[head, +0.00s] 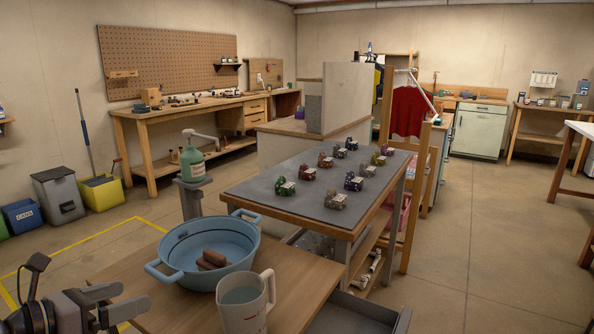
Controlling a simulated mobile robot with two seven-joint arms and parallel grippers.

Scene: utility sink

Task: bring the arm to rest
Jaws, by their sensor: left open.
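My left gripper (119,301) is at the lower left of the head view, over the left front edge of the wooden table. Its fingers are apart and nothing shows between them. It is to the left of the blue tub and apart from it. My right gripper is not in the head view.
A blue two-handled tub (167,249) holding brown pieces (212,259) stands on the wooden table (130,267). A measuring jug (244,306) stands in front of it. A green pump bottle (192,163) is behind. A grey-topped table (262,192) holds several small bundles.

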